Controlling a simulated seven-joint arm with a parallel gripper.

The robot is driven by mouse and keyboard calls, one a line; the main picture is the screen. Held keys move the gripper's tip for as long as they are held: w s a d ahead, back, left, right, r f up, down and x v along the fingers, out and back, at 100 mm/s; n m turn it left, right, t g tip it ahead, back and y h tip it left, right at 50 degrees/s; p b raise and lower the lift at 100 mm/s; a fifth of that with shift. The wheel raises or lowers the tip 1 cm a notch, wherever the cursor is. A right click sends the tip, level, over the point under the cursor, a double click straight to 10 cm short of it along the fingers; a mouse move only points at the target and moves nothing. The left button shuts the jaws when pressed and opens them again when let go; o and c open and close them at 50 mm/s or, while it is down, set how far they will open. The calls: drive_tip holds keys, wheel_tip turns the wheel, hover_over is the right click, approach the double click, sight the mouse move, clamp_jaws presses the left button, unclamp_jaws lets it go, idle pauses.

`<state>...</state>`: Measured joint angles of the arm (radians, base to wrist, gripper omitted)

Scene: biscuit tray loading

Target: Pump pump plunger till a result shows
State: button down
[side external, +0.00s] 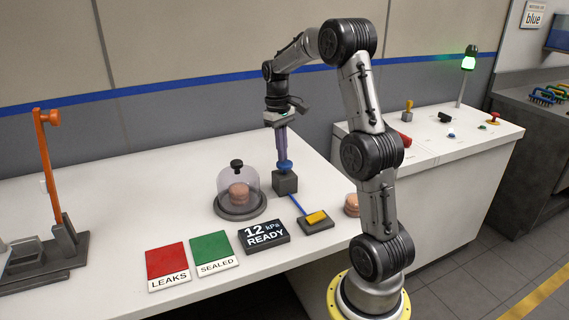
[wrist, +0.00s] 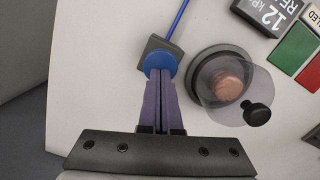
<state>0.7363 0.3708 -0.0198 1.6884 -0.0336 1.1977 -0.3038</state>
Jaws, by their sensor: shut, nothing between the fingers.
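The pump is a dark grey block (side external: 286,182) with a blue plunger top (side external: 285,165); the blue disc also shows in the wrist view (wrist: 160,60). My gripper (side external: 282,156) is shut and points down, its purple fingertips at the blue top. It appears to touch the plunger, but any small gap is hard to tell. The display (side external: 263,236) reads "12 kPa READY". A clear dome (side external: 238,184) with a black knob covers biscuits (side external: 239,194) on a dark round base. A red LEAKS panel (side external: 167,262) and a green SEALED panel (side external: 212,248) lie left of the display.
A blue tube runs from the pump to a small grey block with a yellow top (side external: 317,218). Loose biscuits (side external: 351,205) stand right of it. An orange-armed stand (side external: 50,180) is at far left. A green lamp (side external: 468,62) glows over the right counter.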

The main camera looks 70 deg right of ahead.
drive_tip(key=shift+f, duration=1.25)
drive_tip(key=w, duration=0.1)
drive_tip(key=w+d+r, duration=0.1)
drive_tip(key=shift+w+d, duration=0.15)
drive_tip(key=shift+w, duration=0.25)
wheel_tip(320, 180, up, 14)
drive_tip(key=w, duration=0.1)
drive_tip(key=shift+w+d, duration=0.15)
drive_tip(key=shift+d, duration=0.1)
drive_tip(key=shift+f, duration=0.15)
